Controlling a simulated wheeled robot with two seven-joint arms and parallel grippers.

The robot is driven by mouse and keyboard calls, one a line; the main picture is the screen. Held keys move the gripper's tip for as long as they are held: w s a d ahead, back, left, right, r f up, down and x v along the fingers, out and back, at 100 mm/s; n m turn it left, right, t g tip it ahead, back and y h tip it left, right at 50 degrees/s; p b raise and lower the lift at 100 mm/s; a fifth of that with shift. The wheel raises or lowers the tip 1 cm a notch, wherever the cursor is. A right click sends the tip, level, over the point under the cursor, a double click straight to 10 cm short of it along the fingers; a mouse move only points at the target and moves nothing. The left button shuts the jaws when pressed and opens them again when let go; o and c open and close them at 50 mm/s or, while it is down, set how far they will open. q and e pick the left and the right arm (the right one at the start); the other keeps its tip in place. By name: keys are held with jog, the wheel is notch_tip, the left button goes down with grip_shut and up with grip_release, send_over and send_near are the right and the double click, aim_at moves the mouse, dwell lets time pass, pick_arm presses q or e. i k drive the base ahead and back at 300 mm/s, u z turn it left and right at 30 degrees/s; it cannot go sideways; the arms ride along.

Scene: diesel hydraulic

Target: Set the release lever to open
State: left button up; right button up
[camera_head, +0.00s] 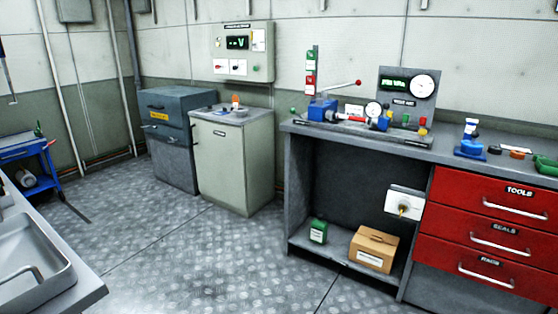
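On the grey workbench (370,138) stands a blue hand pump (321,109) with a long thin lever (338,89) that ends in a red ball, raised to the right. A white box (404,203) with a small yellow handle (402,211) is fixed in the bench's open bay; the handle points down. I cannot tell which of these levers is the release lever, and any open or shut marking is too small to read. Neither of my grippers is in view.
A gauge panel (407,90) stands on the bench. Red drawers (487,226) are at the right. A cardboard box (374,250) and a green can (318,231) sit on the low shelf. A sink (30,260) is at the lower left. The floor (200,260) between is clear.

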aim_at(292, 110)
jog(key=z, duration=0.25)
jog(key=i, duration=3.25)
jog(key=z, duration=0.25)
